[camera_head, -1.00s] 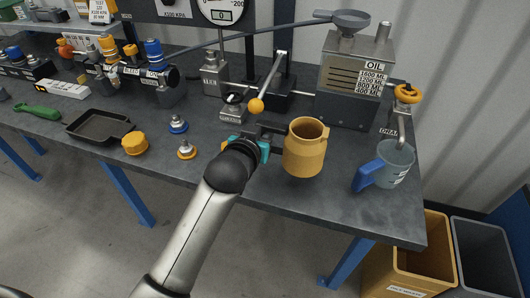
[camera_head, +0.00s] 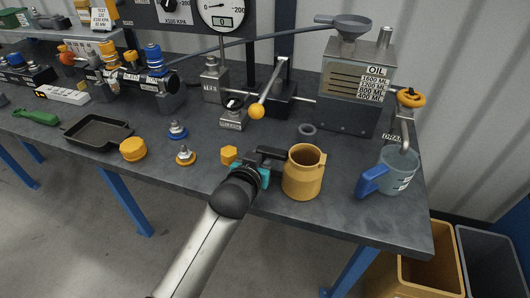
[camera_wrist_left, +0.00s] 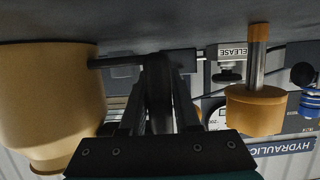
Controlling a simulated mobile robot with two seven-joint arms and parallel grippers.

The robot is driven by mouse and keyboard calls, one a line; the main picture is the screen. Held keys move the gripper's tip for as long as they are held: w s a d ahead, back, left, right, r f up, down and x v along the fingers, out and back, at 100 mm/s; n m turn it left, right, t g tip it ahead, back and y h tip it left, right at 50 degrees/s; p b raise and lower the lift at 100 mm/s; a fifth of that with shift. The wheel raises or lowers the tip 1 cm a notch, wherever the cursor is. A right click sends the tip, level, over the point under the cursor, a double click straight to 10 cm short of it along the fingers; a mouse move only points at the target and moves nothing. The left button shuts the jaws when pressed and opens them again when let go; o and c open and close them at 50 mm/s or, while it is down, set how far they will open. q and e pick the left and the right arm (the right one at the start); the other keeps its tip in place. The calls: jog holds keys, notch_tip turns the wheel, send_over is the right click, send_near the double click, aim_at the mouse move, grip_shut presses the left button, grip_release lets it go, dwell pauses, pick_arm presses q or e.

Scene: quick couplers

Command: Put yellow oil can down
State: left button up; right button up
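The yellow oil can (camera_head: 302,176) is upright over the front part of the workbench (camera_head: 340,215), left of the grey jug. Its base is at or very near the bench top; I cannot tell if it fully rests there. My left gripper (camera_head: 272,158) is at the can's left side, shut on what looks like its dark side handle. In the left wrist view the can (camera_wrist_left: 48,95) fills the left, and a dark bar runs from it to my gripper fingers (camera_wrist_left: 160,85). My right gripper is not in view.
The grey jug with blue handle (camera_head: 397,172) stands right of the can. The oil tank (camera_head: 352,95) is behind, with a dark ring (camera_head: 307,129) before it. The bench's front edge is close.

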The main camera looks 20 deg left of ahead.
pick_arm(q)
jog(key=o, duration=0.4)
jog(key=shift+r, duration=0.15)
jog(key=p+v, duration=0.3)
jog(key=v, duration=0.9)
jog(key=shift+r, duration=0.1)
